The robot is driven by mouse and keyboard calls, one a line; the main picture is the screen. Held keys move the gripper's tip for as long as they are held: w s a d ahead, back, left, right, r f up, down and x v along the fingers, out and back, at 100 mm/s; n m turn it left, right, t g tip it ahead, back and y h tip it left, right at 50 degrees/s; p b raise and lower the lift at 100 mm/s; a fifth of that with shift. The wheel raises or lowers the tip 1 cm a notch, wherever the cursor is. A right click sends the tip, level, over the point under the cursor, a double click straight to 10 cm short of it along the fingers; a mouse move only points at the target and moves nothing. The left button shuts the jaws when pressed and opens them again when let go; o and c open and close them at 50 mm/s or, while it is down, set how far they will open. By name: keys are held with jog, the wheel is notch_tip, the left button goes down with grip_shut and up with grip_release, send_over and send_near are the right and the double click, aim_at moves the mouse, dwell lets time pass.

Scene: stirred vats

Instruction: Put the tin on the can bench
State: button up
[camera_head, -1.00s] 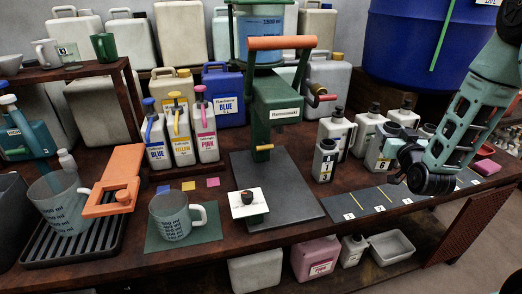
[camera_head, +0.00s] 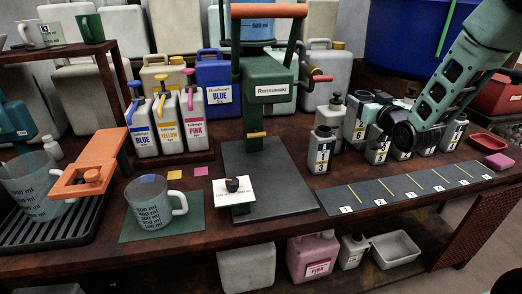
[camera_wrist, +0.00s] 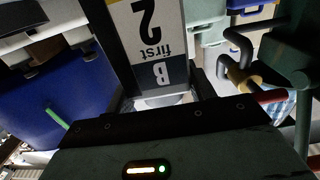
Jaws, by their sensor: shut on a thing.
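My gripper (camera_head: 388,128) is at the right in the head view, in front of the row of numbered tins at the back of the bench. In the wrist view it is shut on a pale tin (camera_wrist: 150,40) whose label reads "B", "2" and "first", upside down in the picture. In the head view the held tin is hard to tell from the grey tins behind it. The dark wooden bench (camera_head: 290,240) carries a dark strip (camera_head: 398,190) with numbered places and yellow lines. No tin stands on the strip.
A grey tin (camera_head: 322,150) marked 1 and 3 stands left of my gripper. A green press (camera_head: 262,80) stands on a dark plate. A red dish (camera_head: 487,143) and a pink sponge (camera_head: 499,161) lie at the right. A measuring jug (camera_head: 153,203) stands at front left.

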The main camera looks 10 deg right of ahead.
aim_at(361, 134)
notch_tip(361, 134, down, 10)
jog(key=shift+r+b, duration=0.1)
jog(key=shift+b, duration=0.2)
dwell(0.3)
jog(key=shift+f+b, duration=0.3)
jog(key=o, duration=1.3)
jog(key=shift+r, duration=0.1)
jog(key=shift+r, duration=0.15)
